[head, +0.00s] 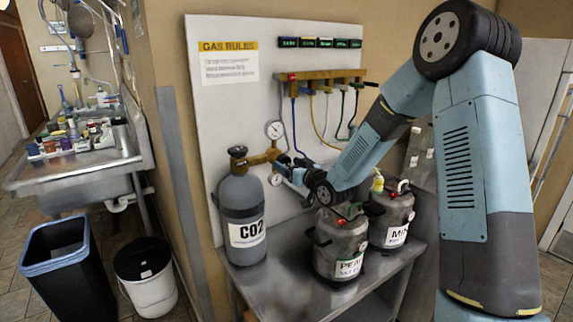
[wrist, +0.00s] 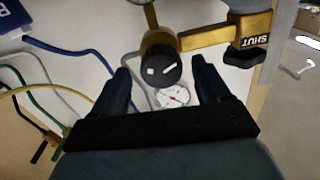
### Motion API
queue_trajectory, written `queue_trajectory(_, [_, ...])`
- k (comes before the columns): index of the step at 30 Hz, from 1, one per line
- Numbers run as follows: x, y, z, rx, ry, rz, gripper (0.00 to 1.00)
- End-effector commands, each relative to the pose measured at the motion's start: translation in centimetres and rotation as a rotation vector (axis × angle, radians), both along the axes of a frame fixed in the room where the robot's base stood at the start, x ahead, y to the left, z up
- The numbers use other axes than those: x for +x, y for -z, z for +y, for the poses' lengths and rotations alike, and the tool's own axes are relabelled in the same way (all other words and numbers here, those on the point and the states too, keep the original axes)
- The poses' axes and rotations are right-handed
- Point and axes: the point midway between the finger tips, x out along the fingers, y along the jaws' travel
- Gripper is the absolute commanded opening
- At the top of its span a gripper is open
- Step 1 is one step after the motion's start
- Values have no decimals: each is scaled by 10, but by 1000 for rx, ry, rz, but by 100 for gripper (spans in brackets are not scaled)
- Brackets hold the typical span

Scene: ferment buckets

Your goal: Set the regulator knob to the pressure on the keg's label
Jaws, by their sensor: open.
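The dark round regulator knob (wrist: 160,68) shows two white marks on its face in the wrist view. My gripper (wrist: 160,64) is open, with one finger on each side of the knob and visible gaps to it. In the head view my gripper (head: 294,169) is at the brass regulator (head: 262,157), hiding most of the knob. A white gauge (wrist: 172,97) with a red needle shows between the fingers. Two gauges, upper (head: 274,130) and lower (head: 275,179), show in the head view.
A grey CO2 cylinder (head: 241,212) stands left of the kegs on the metal table (head: 290,285). A second keg (head: 392,213) labelled "MIN" stands behind right. Coloured hoses hang from a brass manifold (head: 318,76). A valve marked "SHUT" (wrist: 258,44) is right of the knob.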

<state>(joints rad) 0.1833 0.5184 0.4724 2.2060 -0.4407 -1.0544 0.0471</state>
Motion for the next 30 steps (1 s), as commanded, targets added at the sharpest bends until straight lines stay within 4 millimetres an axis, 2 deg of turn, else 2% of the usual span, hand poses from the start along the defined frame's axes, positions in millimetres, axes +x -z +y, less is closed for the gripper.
queue_trajectory(9, [-51, 0, -39, -1, 4, 1, 76])
queue_trajectory(15, [-76, 1, -57, -1, 4, 1, 76])
queue_trajectory(21, [-88, 1, -66, 1, 2, 1, 76])
queue_trajectory(30, [-90, 1, -67, 1, 2, 1, 76])
